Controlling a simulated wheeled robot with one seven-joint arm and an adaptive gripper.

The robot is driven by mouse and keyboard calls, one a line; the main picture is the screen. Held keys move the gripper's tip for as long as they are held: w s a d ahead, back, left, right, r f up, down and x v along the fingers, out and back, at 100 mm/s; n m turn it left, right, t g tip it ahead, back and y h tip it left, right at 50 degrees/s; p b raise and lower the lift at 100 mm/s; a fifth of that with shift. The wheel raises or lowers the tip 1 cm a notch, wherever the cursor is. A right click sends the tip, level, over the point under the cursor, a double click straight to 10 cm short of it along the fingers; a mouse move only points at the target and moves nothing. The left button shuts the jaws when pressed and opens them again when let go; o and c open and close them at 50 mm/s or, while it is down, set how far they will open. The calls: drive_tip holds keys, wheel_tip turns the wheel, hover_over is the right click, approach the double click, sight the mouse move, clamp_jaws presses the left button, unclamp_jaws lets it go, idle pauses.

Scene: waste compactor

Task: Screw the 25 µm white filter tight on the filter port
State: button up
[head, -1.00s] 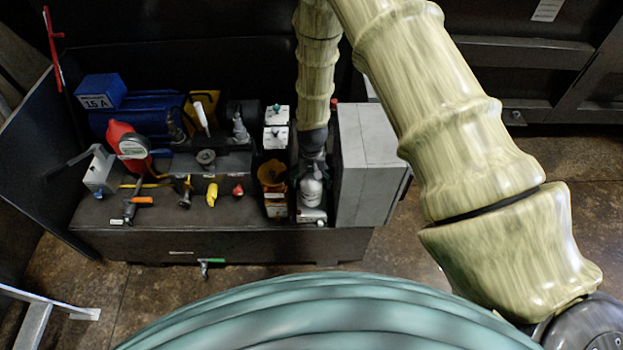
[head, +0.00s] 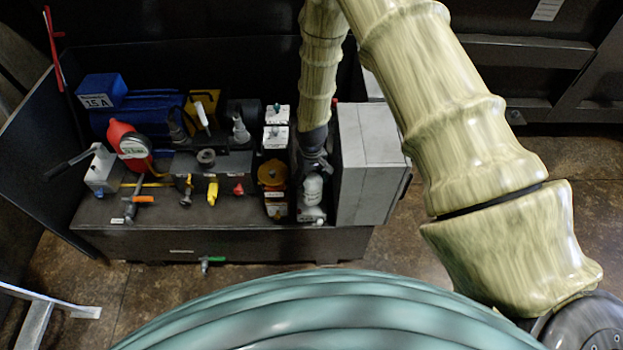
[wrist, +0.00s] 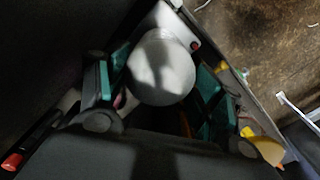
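The white filter (head: 312,187) stands upright on the right part of the bench, over a white-labelled base (head: 312,214). Its rounded white body also fills the space between the fingers in the wrist view (wrist: 162,72). My gripper (head: 313,165) reaches down on it from above.
A grey cabinet (head: 365,175) stands close on the right of the filter.

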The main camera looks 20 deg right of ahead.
drive_tip(key=shift+c, duration=0.9)
drive_tip(key=o, duration=0.4)
drive_tip(key=shift+c, duration=0.2)
drive_tip(key=c, duration=0.5)
drive_tip(key=shift+o, duration=0.2)
drive_tip(key=m, duration=0.5)
drive_tip(key=m+p, duration=0.1)
drive_tip(key=m, duration=0.4)
drive_tip(key=m, duration=0.5)
drive_tip(key=shift+a+p, duration=0.1)
drive_tip(key=shift+p, duration=0.25)
